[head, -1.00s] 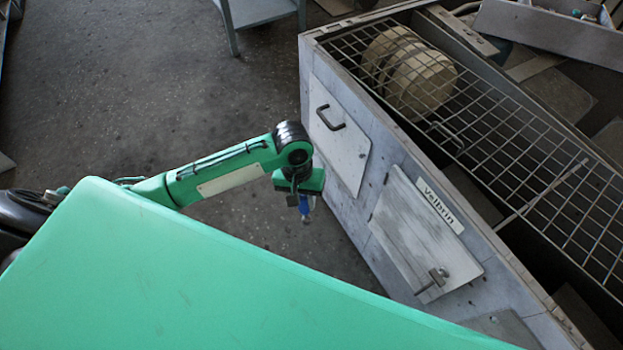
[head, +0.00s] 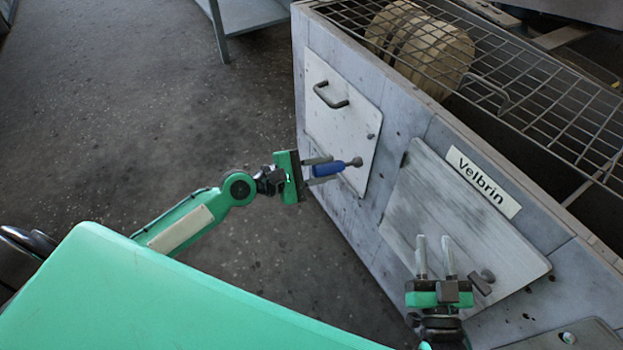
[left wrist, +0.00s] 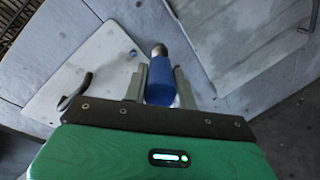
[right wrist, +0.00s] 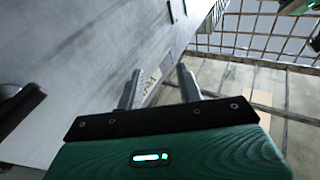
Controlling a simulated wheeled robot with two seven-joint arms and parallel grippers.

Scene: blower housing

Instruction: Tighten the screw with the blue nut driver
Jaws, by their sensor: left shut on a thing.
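My left gripper (head: 334,168) is shut on the blue nut driver (head: 326,170), whose grey socket end points right toward the housing's handled panel (head: 335,110). In the left wrist view the blue driver (left wrist: 160,82) sits between the fingers, its grey socket (left wrist: 158,51) pointing away from the palm. Whether the socket touches the panel I cannot tell. A small dark round head, possibly the screw (head: 371,135), shows at the panel's right edge, above the socket. My right gripper (head: 434,238) is open and empty in front of the panel below the Velbrin label; its parted fingers show in the right wrist view (right wrist: 158,86).
The grey housing (head: 395,125) has a wire grille (head: 540,85) on top, with a beige ribbed roll (head: 430,50) beneath. A black handle (head: 328,98) and a dark latch (head: 481,285) stick out from its side. Open floor (head: 130,120) lies to the left.

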